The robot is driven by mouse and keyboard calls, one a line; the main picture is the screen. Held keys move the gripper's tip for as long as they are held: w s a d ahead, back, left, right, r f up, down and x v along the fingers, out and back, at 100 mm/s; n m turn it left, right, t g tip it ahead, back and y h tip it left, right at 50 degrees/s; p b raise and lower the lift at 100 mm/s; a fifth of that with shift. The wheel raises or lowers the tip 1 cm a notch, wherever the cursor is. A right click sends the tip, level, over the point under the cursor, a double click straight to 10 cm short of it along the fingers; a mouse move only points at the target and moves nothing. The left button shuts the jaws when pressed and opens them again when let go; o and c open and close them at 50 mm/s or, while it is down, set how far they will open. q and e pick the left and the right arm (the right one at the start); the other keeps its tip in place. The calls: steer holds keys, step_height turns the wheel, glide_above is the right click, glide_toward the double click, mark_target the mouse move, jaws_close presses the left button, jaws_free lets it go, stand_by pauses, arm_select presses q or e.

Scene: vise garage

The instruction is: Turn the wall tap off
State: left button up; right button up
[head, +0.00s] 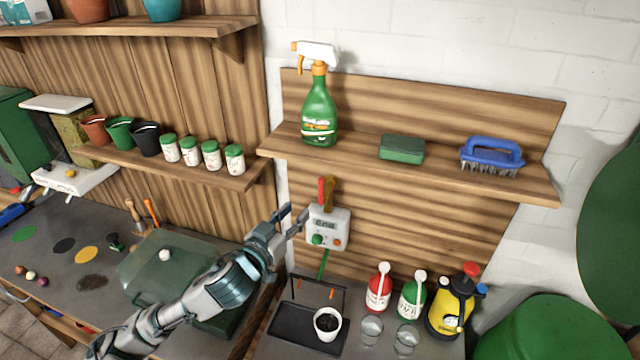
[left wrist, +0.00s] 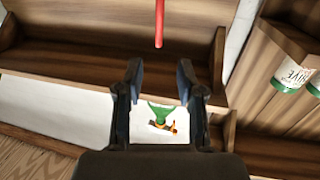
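The wall tap has a red lever (head: 321,190) pointing up beside a yellow-brown part, just above a grey control box (head: 328,228) with a display and knobs. In the left wrist view, which looks upside down, the red lever (left wrist: 159,22) hangs from the top edge, ahead of the fingertips. My left gripper (head: 294,217) is just left of the box and below the lever's top. Its two fingers (left wrist: 161,80) stand apart with nothing held between them. I cannot tell whether a finger touches the box. My right gripper is not in view.
A shelf above holds a green spray bottle (head: 319,112), a sponge (head: 402,148) and a blue brush (head: 491,156). Several jars (head: 212,155) stand on the left shelf. Below are a dark tray (head: 297,328), a white cup (head: 327,323), bottles and a yellow sprayer (head: 452,308).

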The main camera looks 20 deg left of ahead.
mark_target(321, 200)
arm_select(q)
steer(key=p+x, duration=0.2)
steer(key=x, duration=1.1)
steer(key=shift+s, duration=0.1)
jaws_close()
steer(key=shift+d, duration=0.1)
